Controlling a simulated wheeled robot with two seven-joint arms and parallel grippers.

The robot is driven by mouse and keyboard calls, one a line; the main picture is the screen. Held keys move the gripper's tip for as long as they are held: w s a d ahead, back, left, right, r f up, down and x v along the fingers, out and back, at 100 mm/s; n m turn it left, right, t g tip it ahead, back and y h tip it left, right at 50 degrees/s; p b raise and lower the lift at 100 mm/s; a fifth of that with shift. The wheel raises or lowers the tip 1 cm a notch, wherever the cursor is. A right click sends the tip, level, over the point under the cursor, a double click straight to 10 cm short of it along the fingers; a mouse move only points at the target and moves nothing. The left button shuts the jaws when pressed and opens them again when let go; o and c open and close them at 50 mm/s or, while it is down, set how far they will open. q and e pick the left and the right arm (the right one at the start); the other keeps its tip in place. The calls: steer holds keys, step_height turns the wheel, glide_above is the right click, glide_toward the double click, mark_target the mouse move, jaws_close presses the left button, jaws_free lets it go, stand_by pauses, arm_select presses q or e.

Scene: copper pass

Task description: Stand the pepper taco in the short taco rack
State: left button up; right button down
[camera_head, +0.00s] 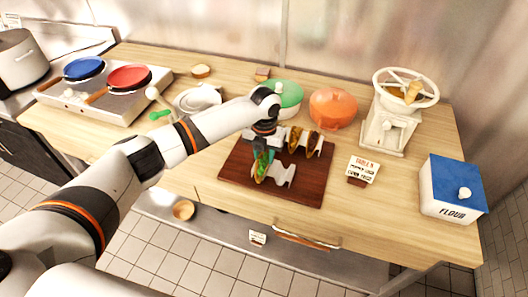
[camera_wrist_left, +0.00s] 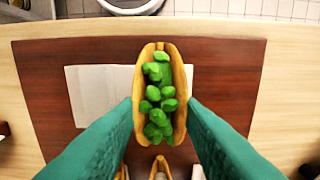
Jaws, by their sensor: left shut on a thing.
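My left gripper (camera_head: 264,157) is shut on the pepper taco (camera_head: 260,170), a yellow shell with green pieces on top. In the left wrist view the teal fingers (camera_wrist_left: 160,110) press on both sides of the pepper taco (camera_wrist_left: 158,88), which is upright with its opening facing the camera. The short taco rack (camera_head: 284,176), a white wavy holder, is on the dark brown board (camera_head: 231,176). In the left wrist view the short taco rack (camera_wrist_left: 92,95) lies beneath the taco, partly hidden by it. I cannot tell whether they touch. My right gripper is not in view.
A longer rack with several dark-filled tacos (camera_head: 307,142) stands just behind on the board. A lettered card (camera_head: 362,170), flour box (camera_head: 451,189), orange pot (camera_head: 333,109), green-lidded pot (camera_head: 288,94) and white grinder (camera_head: 391,123) surround it.

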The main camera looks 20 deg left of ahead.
arm_select(q)
steer(key=shift+f, duration=0.3)
steer(key=o, duration=1.1)
steer(key=shift+r+b, duration=1.45)
steer(key=shift+r, duration=4.6)
steer(key=shift+d+f, duration=0.1)
